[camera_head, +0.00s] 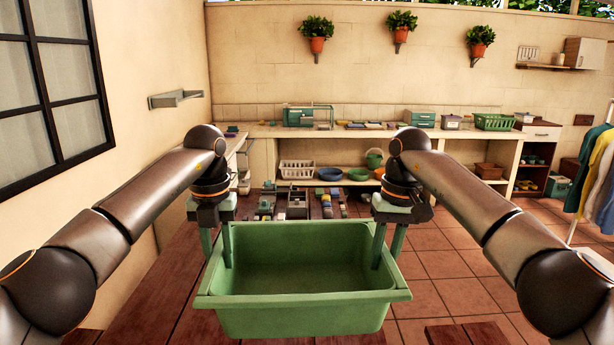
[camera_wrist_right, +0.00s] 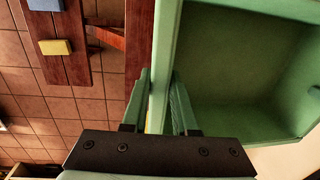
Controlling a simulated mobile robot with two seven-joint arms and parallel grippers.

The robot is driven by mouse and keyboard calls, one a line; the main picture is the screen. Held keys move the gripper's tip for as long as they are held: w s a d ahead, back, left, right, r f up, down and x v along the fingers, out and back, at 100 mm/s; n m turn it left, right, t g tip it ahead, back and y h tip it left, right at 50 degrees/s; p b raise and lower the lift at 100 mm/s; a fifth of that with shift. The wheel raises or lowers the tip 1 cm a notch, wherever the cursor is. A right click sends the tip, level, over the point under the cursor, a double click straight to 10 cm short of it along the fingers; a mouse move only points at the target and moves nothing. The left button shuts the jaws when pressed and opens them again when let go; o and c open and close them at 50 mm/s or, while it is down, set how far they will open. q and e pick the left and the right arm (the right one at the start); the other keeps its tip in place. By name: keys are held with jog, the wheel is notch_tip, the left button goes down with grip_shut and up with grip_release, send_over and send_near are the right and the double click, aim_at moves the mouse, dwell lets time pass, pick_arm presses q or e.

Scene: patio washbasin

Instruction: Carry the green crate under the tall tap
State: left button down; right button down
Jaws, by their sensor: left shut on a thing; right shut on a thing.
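The green crate (camera_head: 300,312) is an empty, open-topped tub in the lower middle of the head view, held level in front of me. My left gripper (camera_head: 227,250) is shut on its left rim. My right gripper (camera_head: 387,248) is shut on its right rim. The right wrist view shows the right fingers (camera_wrist_right: 160,105) on both sides of the crate wall, with the crate's inside (camera_wrist_right: 245,70) to the right. The tall tap cannot be made out in either view.
A reddish wooden surface (camera_head: 165,290) lies below and left of the crate. A low table with small blocks (camera_head: 325,205) stands beyond it. A long counter (camera_head: 370,131) with shelves runs along the back wall. Tiled floor (camera_head: 450,265) is open at right, before a clothes rack (camera_head: 592,180).

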pick_arm(q)
jog(key=shift+a+r, duration=0.1)
pick_arm(e)
jog(key=shift+w+d+r, duration=0.1)
jog(key=shift+r, duration=0.1)
